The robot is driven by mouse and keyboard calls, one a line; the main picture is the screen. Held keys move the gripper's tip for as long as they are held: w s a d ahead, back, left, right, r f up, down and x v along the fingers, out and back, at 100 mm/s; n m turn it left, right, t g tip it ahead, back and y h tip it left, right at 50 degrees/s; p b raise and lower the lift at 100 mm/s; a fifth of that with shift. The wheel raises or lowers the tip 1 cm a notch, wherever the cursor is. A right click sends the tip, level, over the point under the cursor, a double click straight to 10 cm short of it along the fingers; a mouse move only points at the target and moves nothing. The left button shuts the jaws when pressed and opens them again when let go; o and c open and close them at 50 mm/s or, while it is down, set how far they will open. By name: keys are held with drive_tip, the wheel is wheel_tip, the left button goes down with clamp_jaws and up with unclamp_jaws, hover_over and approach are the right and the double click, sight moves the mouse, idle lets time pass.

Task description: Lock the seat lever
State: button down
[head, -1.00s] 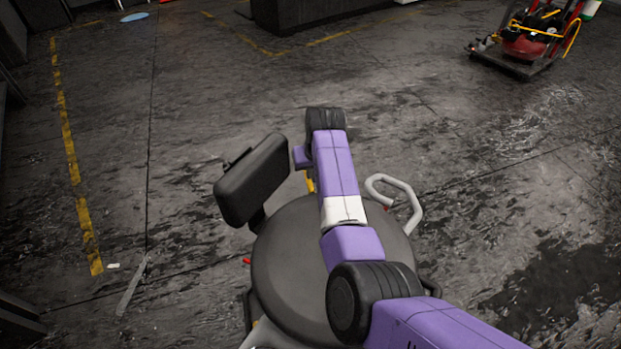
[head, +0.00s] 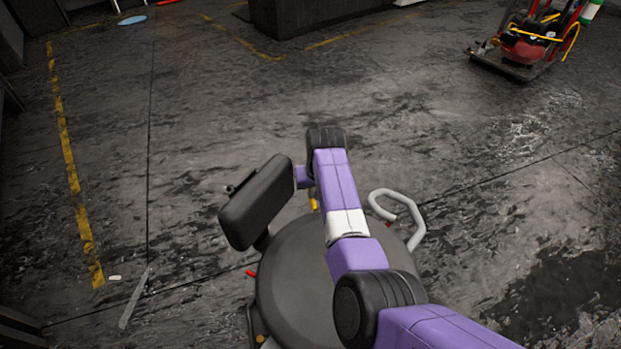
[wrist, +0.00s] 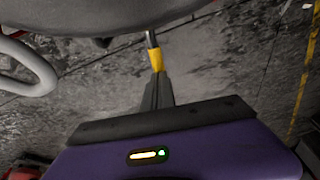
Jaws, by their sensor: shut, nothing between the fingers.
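The seat is a round dark cushion (head: 295,275) with a padded backrest (head: 255,203) at its left. The seat lever shows in the wrist view as a dark rod with a yellow end (wrist: 156,60), coming out from under the seat's edge. A bit of yellow (head: 313,203) also shows beside my arm in the head view. My gripper (wrist: 158,80) is shut, its dark fingers at the lever's yellow end. I cannot tell whether they touch it. In the head view my purple arm reaches over the seat and hides the gripper.
A grey bent tube handle (head: 408,220) stands out at the seat's right. A small red tip (head: 251,272) shows at its left edge. A red machine on a wheeled base (head: 522,50) stands at the far right. The floor beyond the seat is clear.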

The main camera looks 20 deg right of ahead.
drive_tip(key=shift+x, duration=1.15)
drive_tip(key=shift+b+x, duration=0.8)
drive_tip(key=shift+x, duration=0.4)
drive_tip(key=shift+s+d+f, duration=0.1)
drive_tip(key=shift+s+f, duration=0.05)
drive_tip(key=shift+s, duration=0.05)
drive_tip(key=shift+s, duration=0.1)
